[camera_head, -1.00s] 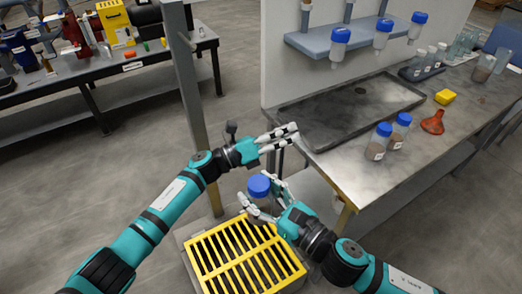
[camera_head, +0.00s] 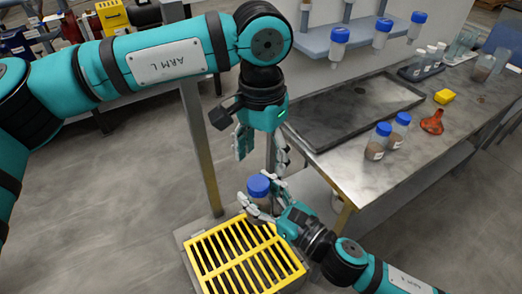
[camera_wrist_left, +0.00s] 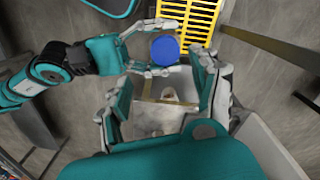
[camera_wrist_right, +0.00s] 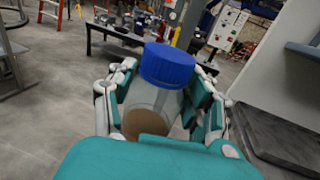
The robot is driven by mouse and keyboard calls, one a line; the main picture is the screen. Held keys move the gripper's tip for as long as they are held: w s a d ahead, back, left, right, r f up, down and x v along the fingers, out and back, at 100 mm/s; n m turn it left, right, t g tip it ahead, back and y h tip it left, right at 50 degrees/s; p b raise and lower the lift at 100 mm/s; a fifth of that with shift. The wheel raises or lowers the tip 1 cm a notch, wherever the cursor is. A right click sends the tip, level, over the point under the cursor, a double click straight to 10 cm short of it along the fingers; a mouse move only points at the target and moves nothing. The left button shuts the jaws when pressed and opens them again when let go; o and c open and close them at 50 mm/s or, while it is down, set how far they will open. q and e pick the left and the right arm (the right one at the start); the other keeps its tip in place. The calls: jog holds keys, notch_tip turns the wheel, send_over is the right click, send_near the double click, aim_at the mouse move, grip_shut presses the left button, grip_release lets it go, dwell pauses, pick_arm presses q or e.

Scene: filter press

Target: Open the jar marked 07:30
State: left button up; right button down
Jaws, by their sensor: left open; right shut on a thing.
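A clear jar with a blue lid (camera_head: 258,186) and brown contents is held upright by my right gripper (camera_head: 265,205). In the right wrist view the jar (camera_wrist_right: 150,110) sits between the right fingers, its blue lid on; no time mark is readable on it. My left gripper (camera_head: 260,150) is open and empty, pointing down just above the jar. In the left wrist view the blue lid (camera_wrist_left: 165,50) shows beyond the open left fingers, apart from them.
A yellow grate (camera_head: 240,255) lies below the jar. The steel bench (camera_head: 345,170) at right bears a tray (camera_head: 350,110), two blue-lidded jars (camera_head: 378,140), an orange funnel (camera_head: 432,122) and a yellow block (camera_head: 444,96). More jars hang on a wall rack (camera_head: 350,37). A post (camera_head: 200,150) stands left of the jar.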

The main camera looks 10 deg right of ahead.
aim_at(262, 183)
pick_arm(q)
jog(key=shift+w+a+f, duration=0.1)
jog(key=shift+a+f, duration=0.05)
jog(key=shift+a, duration=0.05)
notch_tip(262, 183, down, 8)
jog(key=shift+r, duration=0.25)
jog(key=shift+c, duration=0.5)
jog(key=shift+d, duration=0.1)
jog(key=c, duration=1.1)
jog(key=shift+d+n, duration=0.15)
jog(key=shift+n, duration=1.45)
jog(key=shift+c, duration=0.3)
jog(key=o, duration=1.1)
jog(key=shift+o, duration=1)
